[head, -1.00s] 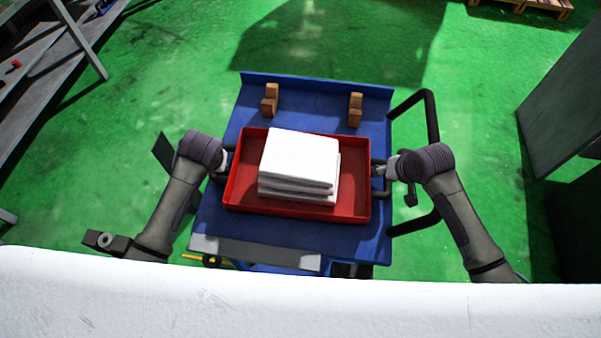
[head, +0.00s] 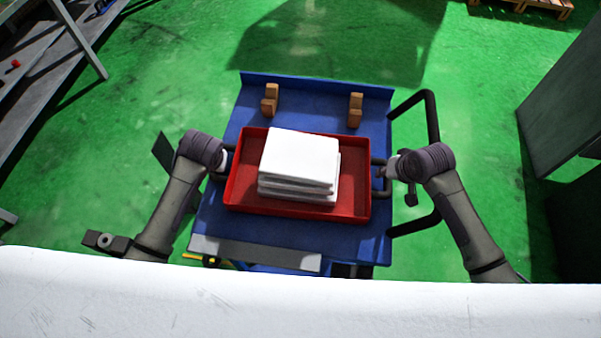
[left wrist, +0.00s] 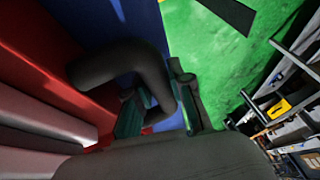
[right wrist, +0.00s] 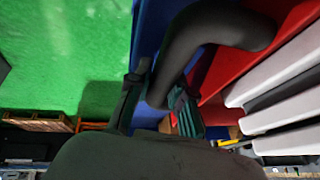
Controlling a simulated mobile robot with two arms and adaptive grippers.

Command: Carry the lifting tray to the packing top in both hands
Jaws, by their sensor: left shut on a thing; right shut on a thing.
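The lifting tray (head: 352,203) is a red box with a dark handle at each end. A stack of white folded cloth-like pieces (head: 298,160) lies in it. The tray is over the blue top of a cart (head: 290,231); I cannot tell whether it touches. My left gripper (head: 226,160) is at the left handle, and the left wrist view shows its fingers around the dark handle bar (left wrist: 135,65). My right gripper (head: 383,170) is at the right handle, and the right wrist view shows its fingers around that bar (right wrist: 195,45). The packing top cannot be made out for certain.
Two wooden blocks (head: 270,101) stand at the cart's far edge. The cart's black push handle (head: 432,135) sticks out to the right. A grey rack (head: 45,75) is at upper left, a dark panel (head: 565,95) at right. Green floor (head: 340,45) lies open beyond. A white surface (head: 300,310) fills the bottom.

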